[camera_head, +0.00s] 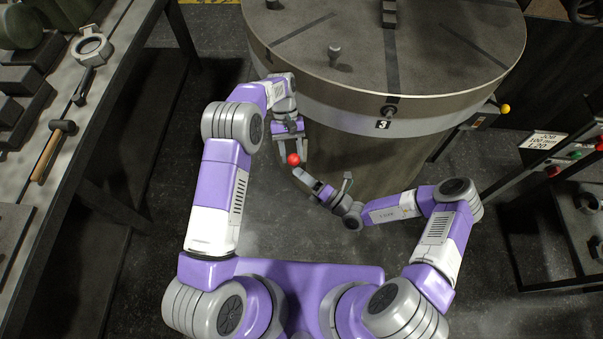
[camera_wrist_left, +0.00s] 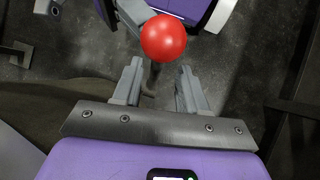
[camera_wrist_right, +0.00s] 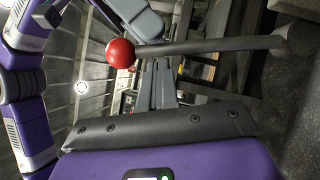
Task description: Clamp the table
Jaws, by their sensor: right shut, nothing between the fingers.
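The round table (camera_head: 440,65) stands at the top centre, on a thick pedestal. A lever with a red ball knob (camera_head: 293,159) is low at its near left side. The knob is near in the left wrist view (camera_wrist_left: 163,38); the right wrist view shows it (camera_wrist_right: 120,53) with the grey lever bar (camera_wrist_right: 210,46). My left gripper (camera_head: 291,154) is open, pointing at the knob, its fingers (camera_wrist_left: 160,82) apart and the knob beyond their tips. My right gripper (camera_head: 301,174) is shut and empty; its fingertips (camera_wrist_right: 158,66) are beside the knob, close to the bar. Contact is unclear.
A workbench with a hammer (camera_head: 52,150) and a ring-shaped part (camera_head: 90,47) runs along the left. A small post (camera_head: 334,53) stands on the table top. A rack with a job sign (camera_head: 543,140) is at right. Dark floor lies between.

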